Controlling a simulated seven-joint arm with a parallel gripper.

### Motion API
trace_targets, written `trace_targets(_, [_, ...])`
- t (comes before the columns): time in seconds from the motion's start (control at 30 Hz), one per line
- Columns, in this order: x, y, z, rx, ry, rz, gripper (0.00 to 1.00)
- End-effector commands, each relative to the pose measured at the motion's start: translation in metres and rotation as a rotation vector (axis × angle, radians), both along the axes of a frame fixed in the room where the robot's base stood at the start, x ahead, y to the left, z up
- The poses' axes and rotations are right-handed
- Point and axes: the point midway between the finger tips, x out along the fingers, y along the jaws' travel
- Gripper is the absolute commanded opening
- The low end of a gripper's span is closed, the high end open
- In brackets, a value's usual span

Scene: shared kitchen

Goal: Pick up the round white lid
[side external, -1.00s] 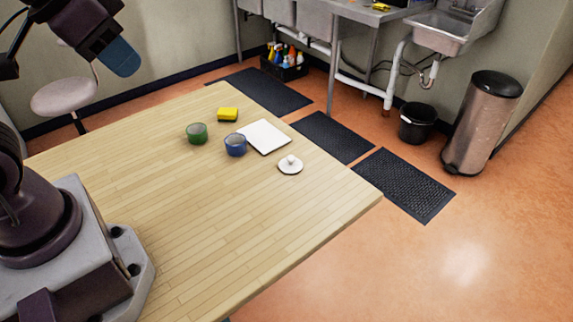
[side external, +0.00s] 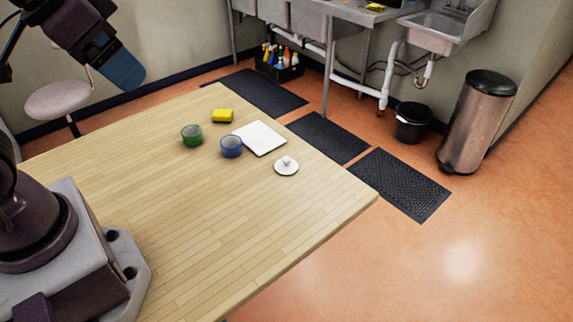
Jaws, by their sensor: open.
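The round white lid (side external: 286,167) lies on the wooden table with its small knob upward, near the table's far right edge. My gripper (side external: 124,72) is at the upper left, high above the table and well apart from the lid. It shows as a blue-grey end on my dark arm. Nothing shows between its fingers, though the fingers are too small to make out clearly.
The front of the wooden table (side external: 220,220) is clear.

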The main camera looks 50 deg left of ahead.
Motion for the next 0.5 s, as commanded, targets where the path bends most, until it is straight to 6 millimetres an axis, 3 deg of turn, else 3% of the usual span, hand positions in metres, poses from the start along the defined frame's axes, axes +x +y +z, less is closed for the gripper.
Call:
trace_targets(0.17, [0.001, 0.000, -0.002, 0.000, 0.011, 0.000, 0.84])
trace_targets(0.27, [0.004, 0.000, -0.014, 0.001, 0.070, 0.000, 0.84])
trace_targets(0.37, [0.017, 0.000, -0.026, 0.004, 0.155, -0.003, 0.84])
trace_targets(0.5, [0.052, 0.000, -0.041, 0.031, 0.270, -0.037, 0.84])
